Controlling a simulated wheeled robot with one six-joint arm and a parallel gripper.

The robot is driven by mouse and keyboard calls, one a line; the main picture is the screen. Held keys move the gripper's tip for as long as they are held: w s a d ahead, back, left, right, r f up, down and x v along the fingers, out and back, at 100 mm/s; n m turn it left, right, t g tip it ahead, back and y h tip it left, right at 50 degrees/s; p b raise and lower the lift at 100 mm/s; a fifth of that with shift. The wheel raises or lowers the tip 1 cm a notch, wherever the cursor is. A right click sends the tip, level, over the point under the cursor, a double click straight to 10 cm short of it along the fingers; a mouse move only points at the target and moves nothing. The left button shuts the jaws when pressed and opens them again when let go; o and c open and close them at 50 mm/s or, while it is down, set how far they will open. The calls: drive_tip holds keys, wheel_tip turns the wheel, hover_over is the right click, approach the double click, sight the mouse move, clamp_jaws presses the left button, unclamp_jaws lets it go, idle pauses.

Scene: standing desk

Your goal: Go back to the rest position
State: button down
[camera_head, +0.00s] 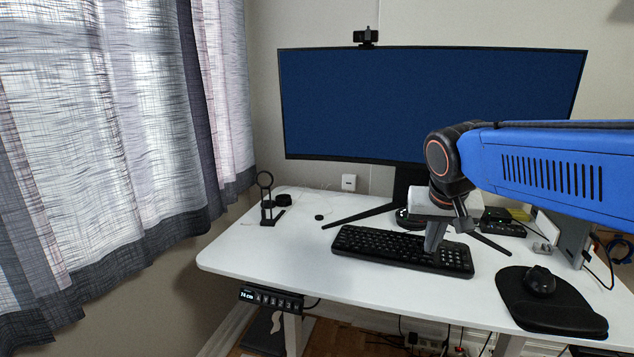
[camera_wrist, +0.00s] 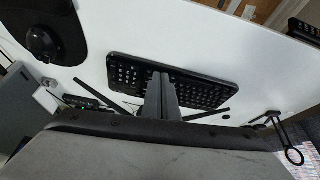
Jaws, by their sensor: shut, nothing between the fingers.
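My gripper (camera_head: 435,238) shows in the head view over the right part of the black keyboard (camera_head: 372,245), at the end of my blue arm. Its fingers point down and are shut with nothing between them. In the wrist view my gripper (camera_wrist: 161,82) shows as two grey fingers side by side, in front of the keyboard (camera_wrist: 210,93). The fingers hide part of the keyboard. I cannot tell the exact height of the fingertips above the keys.
The white desk (camera_head: 300,228) has free room at its front left. A monitor (camera_head: 420,105) stands behind the keyboard. A mouse (camera_head: 539,281) sits on a black mouse pad (camera_head: 545,312) at the right. A black ring stand (camera_head: 267,200) stands at the left.

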drive_tip(key=s+d+f+n, duration=0.1)
drive_tip(key=s+f, duration=0.3)
drive_tip(key=s, duration=0.3)
drive_tip(key=s+d+f, duration=0.1)
drive_tip(key=s+f, duration=0.3)
drive_tip(key=s, duration=0.3)
drive_tip(key=s+d+f+n+y, duration=0.1)
drive_tip(key=s+f, duration=0.3)
drive_tip(key=s, duration=0.3)
drive_tip(key=shift+n, duration=0.3)
